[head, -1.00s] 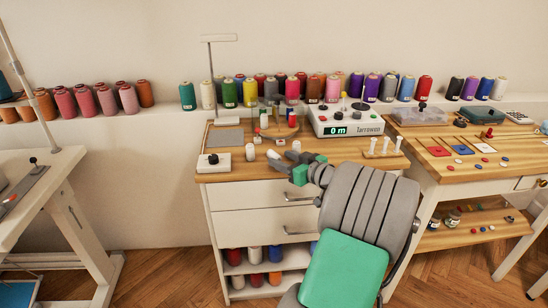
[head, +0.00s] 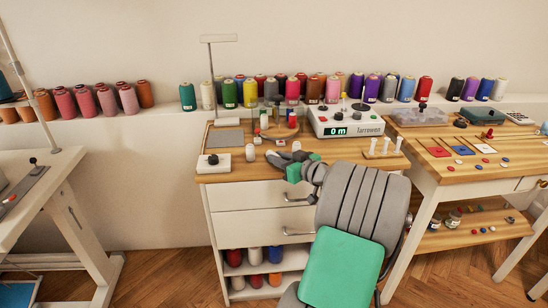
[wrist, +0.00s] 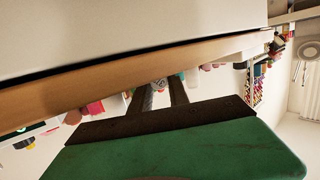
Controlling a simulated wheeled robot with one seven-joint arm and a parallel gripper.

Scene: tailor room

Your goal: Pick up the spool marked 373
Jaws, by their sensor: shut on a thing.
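My gripper (head: 275,158) reaches over the wooden top of the drawer cabinet in the head view, with its green part behind it. In the wrist view its two dark fingers (wrist: 164,94) are shut on a pale spool (wrist: 148,99), which shows only in part between them. Its marking is too small to read, so I cannot confirm 373. In the head view the held spool is hard to tell from the fingers. A white spool (head: 250,153) stands on the cabinet top, left of the gripper.
A counter box (head: 345,124) reading 0 m stands at the back right of the cabinet top (head: 225,170). A small switch box (head: 213,163) is at the left. White pegs (head: 385,147) stand at the right. Several thread cones line the ledge behind.

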